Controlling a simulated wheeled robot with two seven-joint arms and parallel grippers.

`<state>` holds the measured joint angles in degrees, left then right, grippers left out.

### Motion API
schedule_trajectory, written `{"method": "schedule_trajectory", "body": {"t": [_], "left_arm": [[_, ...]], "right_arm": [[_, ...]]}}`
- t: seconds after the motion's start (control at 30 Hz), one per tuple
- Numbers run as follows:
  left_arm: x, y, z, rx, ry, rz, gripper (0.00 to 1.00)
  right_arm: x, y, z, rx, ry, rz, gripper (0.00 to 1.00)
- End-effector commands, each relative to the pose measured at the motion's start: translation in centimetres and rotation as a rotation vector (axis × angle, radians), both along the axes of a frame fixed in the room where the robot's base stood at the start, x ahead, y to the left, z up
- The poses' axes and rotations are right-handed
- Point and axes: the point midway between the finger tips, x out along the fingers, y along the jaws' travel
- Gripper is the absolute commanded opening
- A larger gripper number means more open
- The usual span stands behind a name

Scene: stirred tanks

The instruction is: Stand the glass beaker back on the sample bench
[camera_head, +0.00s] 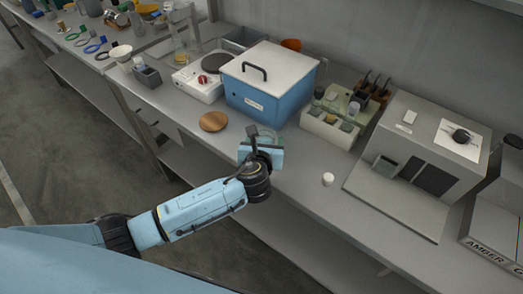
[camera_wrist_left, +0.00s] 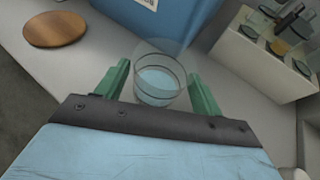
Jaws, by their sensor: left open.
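The clear glass beaker (camera_wrist_left: 160,84) shows in the left wrist view, with pale bluish contents or tint at its bottom. It appears upright on the sample bench (camera_wrist_left: 92,62), in front of the blue box. My left gripper (camera_wrist_left: 158,76) is open, with one green finger on each side of the beaker; gaps show between fingers and glass. In the head view my left gripper (camera_head: 264,140) is over the front part of the bench (camera_head: 295,172), and the beaker is not clearly made out behind it. My right gripper is in neither view.
The blue box (camera_head: 262,95) with a pale lid stands close behind the gripper. A round wooden disc (camera_head: 213,121) lies to the left, a cream rack (camera_head: 330,127) stands to the right. A small white cup (camera_head: 328,179) and a grey machine (camera_head: 428,145) are further right.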

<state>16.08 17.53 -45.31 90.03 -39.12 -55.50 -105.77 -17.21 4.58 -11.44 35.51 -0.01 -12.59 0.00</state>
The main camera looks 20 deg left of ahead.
Motion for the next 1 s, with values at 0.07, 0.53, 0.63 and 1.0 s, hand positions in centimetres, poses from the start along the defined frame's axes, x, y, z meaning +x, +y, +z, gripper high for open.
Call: {"method": "schedule_trajectory", "body": {"t": [0.07, 0.53, 0.63, 1.0], "left_arm": [[-1.4, -0.2, 0.7, 0.0, 0.001, -0.002, 0.67], [-9.1, -1.6, 3.9, -0.001, 0.001, -0.001, 0.67], [-9.6, -1.6, 4.1, 0.0, 0.0, 0.001, 0.67], [-9.8, -1.6, 4.1, 0.0, 0.0, 0.001, 0.67]], "right_arm": [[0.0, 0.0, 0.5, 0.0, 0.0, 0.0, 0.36], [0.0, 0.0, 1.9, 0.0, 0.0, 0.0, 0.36], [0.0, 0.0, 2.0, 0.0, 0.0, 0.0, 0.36], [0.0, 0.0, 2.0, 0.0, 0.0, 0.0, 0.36]]}}
